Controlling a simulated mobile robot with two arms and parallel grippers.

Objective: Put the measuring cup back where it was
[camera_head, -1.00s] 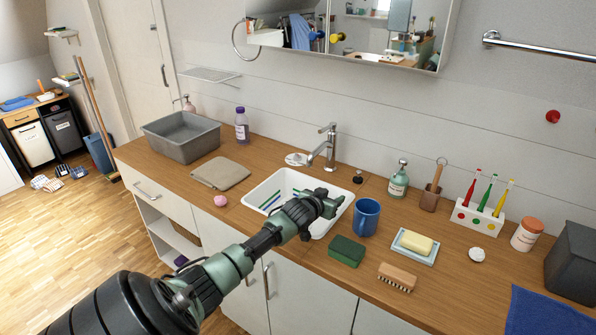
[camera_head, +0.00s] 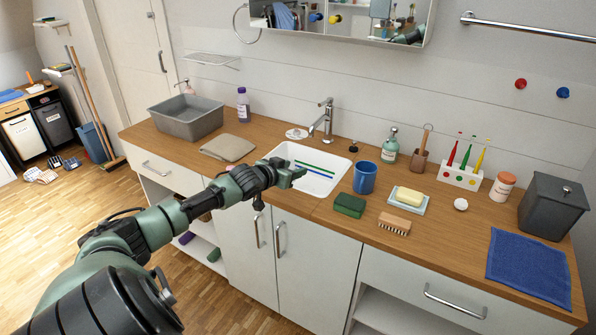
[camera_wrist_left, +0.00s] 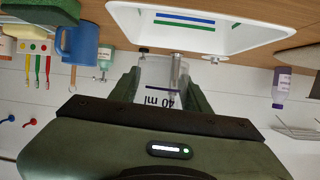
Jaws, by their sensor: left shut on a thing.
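My left gripper (camera_head: 291,175) is at the front left edge of the sink in the head view. In the left wrist view it is shut on a clear measuring cup (camera_wrist_left: 166,78) marked "40 ml", held between the two fingers. The cup is see-through and I cannot make it out in the head view. The white sink (camera_head: 342,163) has a green and a blue strip in it; its rim also shows in the left wrist view (camera_wrist_left: 125,42). My right gripper is not in view.
A blue mug (camera_head: 365,178), green sponge (camera_head: 349,206), brush (camera_head: 394,224) and soap dish (camera_head: 420,207) stand right of the sink. A faucet (camera_head: 327,112) rises behind it. A folded cloth (camera_head: 228,148) and grey basin (camera_head: 187,125) lie left.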

